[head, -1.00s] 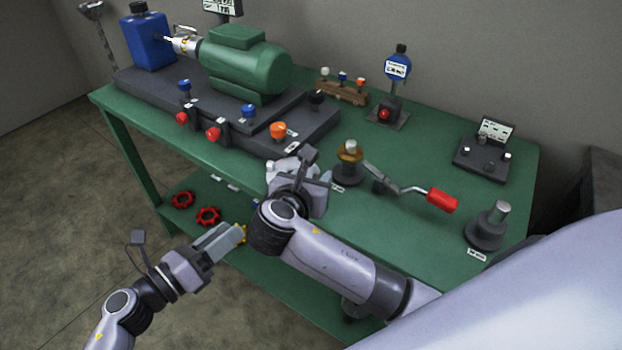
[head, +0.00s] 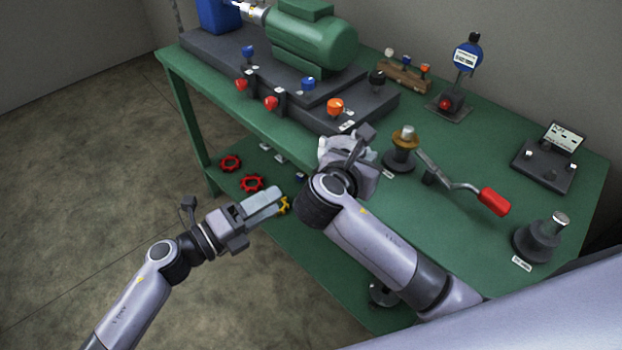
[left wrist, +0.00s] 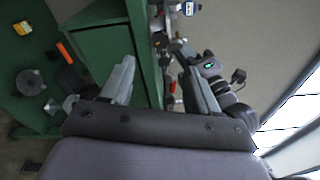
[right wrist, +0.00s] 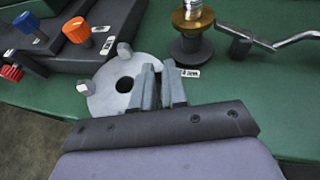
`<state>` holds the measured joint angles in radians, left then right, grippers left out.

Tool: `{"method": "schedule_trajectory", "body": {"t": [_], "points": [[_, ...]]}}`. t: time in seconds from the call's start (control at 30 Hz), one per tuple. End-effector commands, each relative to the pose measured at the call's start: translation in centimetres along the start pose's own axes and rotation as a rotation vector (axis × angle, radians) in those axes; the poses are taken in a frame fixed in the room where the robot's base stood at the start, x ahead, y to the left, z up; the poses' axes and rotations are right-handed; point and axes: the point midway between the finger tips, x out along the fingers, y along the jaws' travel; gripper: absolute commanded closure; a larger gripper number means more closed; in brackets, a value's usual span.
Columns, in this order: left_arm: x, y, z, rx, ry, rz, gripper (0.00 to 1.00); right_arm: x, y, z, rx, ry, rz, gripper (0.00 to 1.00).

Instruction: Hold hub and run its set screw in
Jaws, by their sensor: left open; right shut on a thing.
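A brass-coloured collar (head: 404,138), which looks like the hub, sits on a black round stand with a silver top. It also shows at the top of the right wrist view (right wrist: 192,20). I cannot make out its set screw. A crank with a red handle (head: 495,201) points toward it. My right gripper (right wrist: 162,72) is shut on a pale grey disc (right wrist: 108,92) with a central hole and upright lugs, at the table's front edge, left of the stand. My left gripper (head: 272,198) is open and empty, low in front of the table; it also shows in the left wrist view (left wrist: 160,75).
A green motor (head: 310,40) on a dark base with coloured knobs fills the table's left. A dark post (head: 540,238) stands at the right, a gauge (head: 467,56) at the back.

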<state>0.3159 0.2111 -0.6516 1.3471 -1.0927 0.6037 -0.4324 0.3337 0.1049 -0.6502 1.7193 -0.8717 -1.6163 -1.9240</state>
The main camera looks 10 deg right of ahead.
Motion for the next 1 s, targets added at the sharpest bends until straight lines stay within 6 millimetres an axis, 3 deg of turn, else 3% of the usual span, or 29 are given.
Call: {"method": "schedule_trajectory", "body": {"t": [1.0], "points": [[-1.6,0.2,-0.1,-1.691,0.0,0.001,0.4,0.0,-0.1,-0.2,-0.006,0.004,-0.003,1.0]]}}
